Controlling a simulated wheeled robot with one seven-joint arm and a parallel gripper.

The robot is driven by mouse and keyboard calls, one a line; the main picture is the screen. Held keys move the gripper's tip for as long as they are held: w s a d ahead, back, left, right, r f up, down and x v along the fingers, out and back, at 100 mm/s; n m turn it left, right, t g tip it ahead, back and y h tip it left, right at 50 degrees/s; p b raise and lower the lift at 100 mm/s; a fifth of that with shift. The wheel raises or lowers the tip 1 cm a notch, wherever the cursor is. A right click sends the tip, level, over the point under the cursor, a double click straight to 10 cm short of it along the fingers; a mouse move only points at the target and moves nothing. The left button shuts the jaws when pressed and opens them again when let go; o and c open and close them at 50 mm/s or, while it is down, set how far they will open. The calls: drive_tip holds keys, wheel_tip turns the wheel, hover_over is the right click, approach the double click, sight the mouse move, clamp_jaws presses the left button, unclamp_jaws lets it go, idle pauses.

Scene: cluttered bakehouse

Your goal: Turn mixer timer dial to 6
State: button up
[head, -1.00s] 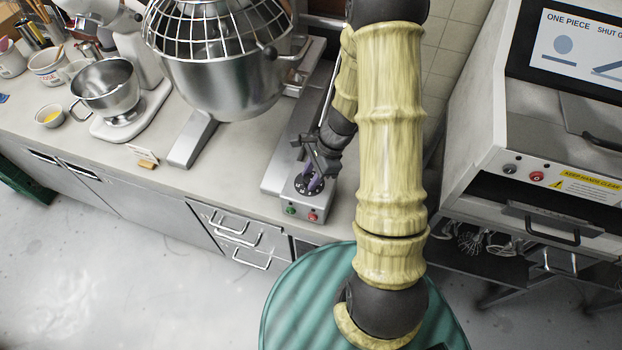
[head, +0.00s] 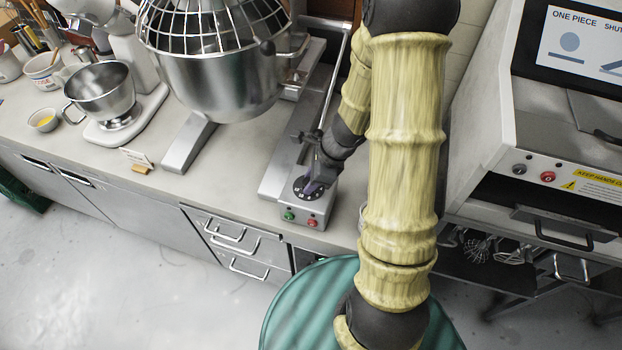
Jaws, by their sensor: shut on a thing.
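The mixer timer dial (head: 299,187) is a dark round plate with pale marks on top of a grey control box (head: 318,211) at the front of the mixer's base. My gripper (head: 312,186) is at the dial, its purple-tipped fingers shut on the knob at the dial's middle. The fingers hide most of the knob, and I cannot read which number it points to. A green button (head: 289,216) and a red button (head: 312,223) are on the box's front face.
The large mixer's steel bowl (head: 220,80) with its wire guard stands left of my arm. A small stand mixer bowl (head: 100,89) and a yellow-filled cup (head: 43,120) are further left. A grey machine (head: 560,130) is at right. Floor at lower left is clear.

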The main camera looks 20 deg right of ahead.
drive_tip(key=o, duration=1)
drive_tip(key=p+v, duration=0.2)
drive_tip(key=v, duration=1.5)
drive_tip(key=shift+r, duration=0.2)
